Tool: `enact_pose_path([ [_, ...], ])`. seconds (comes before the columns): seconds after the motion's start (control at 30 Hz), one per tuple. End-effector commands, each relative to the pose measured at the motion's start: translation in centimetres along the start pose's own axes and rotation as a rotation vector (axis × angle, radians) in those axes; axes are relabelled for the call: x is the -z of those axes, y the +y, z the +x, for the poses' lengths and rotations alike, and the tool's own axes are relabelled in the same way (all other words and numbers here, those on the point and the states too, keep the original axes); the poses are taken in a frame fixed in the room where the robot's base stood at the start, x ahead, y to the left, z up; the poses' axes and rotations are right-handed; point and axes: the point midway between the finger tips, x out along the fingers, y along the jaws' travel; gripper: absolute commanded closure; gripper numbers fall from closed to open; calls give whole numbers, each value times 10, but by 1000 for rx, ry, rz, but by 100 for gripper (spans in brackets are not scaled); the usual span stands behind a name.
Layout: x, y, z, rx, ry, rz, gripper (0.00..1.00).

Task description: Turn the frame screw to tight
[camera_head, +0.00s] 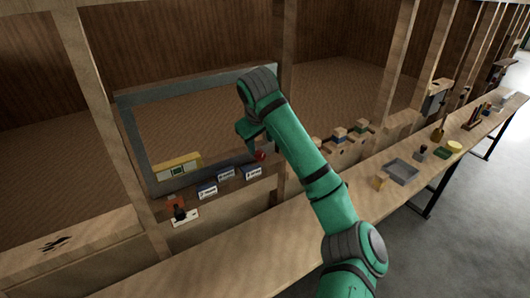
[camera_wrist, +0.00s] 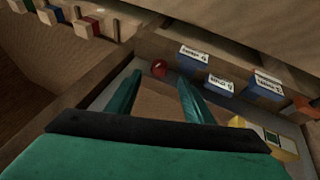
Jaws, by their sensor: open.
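A grey rectangular frame (camera_head: 138,143) stands upright in a wooden wall opening. A small red round knob (camera_head: 259,156), which looks like the frame screw, sits at the frame's lower right corner. The red knob (camera_wrist: 159,67) also shows in the wrist view, just beyond and between my two fingertips. My gripper (camera_wrist: 158,77) is open, with two green fingers apart and nothing between them. In the head view my gripper (camera_head: 252,143) is close to the knob, partly hidden by my arm. I cannot tell whether a finger touches the knob. No tight marking on the screw is readable.
Blue blocks with white labels (camera_head: 207,192) sit along the ledge below the frame. A yellow level (camera_head: 177,168) lies at the frame's lower left. A grey tray (camera_head: 402,171) is on the long bench (camera_head: 270,240), whose front part is clear.

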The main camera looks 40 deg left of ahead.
Motion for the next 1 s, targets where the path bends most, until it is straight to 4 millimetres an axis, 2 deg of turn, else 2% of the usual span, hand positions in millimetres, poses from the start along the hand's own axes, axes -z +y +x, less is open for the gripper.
enact_pose_path([
  [0.3,-2,1,55,0,-3,2,53],
  [0.5,0,-1,83,1,-1,-1,53],
  [0.7,6,-7,96,4,3,-10,53],
  [1.0,2,-2,98,1,1,-3,53],
])
